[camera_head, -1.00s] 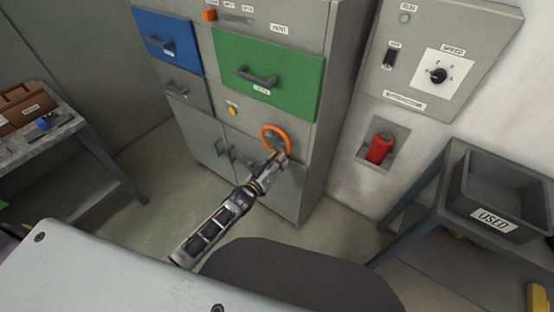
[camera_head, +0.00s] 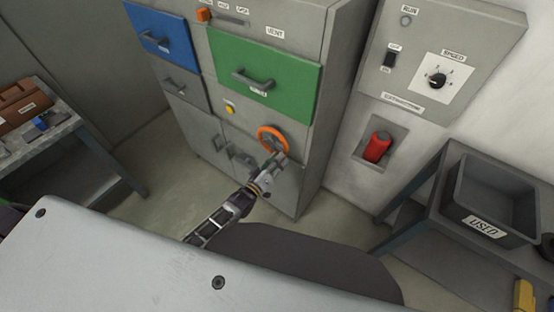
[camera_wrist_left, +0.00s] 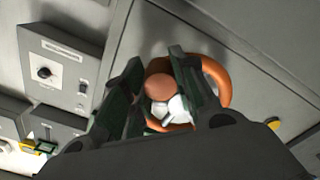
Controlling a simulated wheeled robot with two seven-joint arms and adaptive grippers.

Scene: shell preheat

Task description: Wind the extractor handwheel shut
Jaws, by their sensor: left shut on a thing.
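The orange handwheel (camera_head: 262,138) is on the front of the grey cabinet, below the green drawer. It also shows in the left wrist view as a thick orange ring (camera_wrist_left: 222,86) behind the fingers. My left gripper (camera_head: 276,161) is at the wheel's lower right side. In the left wrist view its two dark fingers (camera_wrist_left: 158,80) stand on either side of a round orange-brown knob (camera_wrist_left: 160,87) and are shut on it. The fingers hide part of the rim and hub. My right gripper is not in view.
The green drawer (camera_head: 264,92) and blue drawer (camera_head: 163,38) are above the wheel. A wall panel (camera_head: 425,28) with a SPEED dial (camera_head: 437,81) and a red object (camera_head: 377,147) are to the right. A USED bin (camera_head: 488,185) sits on a table at right.

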